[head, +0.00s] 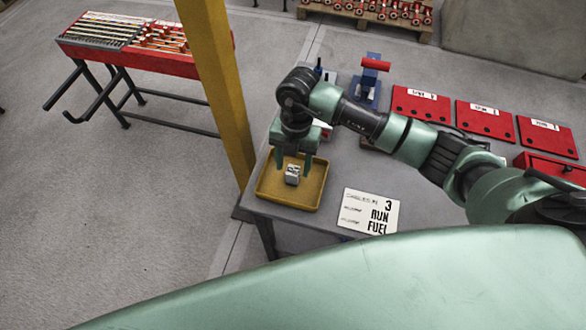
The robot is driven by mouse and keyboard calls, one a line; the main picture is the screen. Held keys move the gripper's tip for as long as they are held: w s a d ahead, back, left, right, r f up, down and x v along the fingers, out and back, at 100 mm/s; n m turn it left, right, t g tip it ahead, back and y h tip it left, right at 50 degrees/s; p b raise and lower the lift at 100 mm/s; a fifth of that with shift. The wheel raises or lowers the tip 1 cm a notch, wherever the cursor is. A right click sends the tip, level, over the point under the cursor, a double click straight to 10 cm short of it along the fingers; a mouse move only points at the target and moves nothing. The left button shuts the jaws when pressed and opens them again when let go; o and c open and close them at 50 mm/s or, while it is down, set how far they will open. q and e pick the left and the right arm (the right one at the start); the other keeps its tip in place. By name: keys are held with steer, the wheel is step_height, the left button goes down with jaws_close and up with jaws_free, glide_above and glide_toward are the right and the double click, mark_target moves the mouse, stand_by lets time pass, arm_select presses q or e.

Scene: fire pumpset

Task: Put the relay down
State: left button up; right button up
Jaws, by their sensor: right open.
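The relay (292,174) is a small pale grey block with dark markings on top. It appears to sit in the yellow tray (277,198) at the left end of the grey table. My right gripper (280,178) reaches down over the tray, its fingers apart on either side of the relay. The jaws are open; whether a finger touches the relay I cannot tell. My left gripper is not in view.
A white card (370,212) reading "3 RUN FUEL" lies right of the tray. Red panels (421,105) and a blue device with a red handle (370,80) stand further back. A yellow post (218,85) rises close to the table's left edge. A red tool cart (140,50) stands left.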

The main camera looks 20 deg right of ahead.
step_height(320, 180, up, 10)
steer(key=w+b, duration=0.1)
steer(key=b, duration=0.1)
steer(key=shift+d+f, duration=0.25)
steer(key=shift+d, duration=0.15)
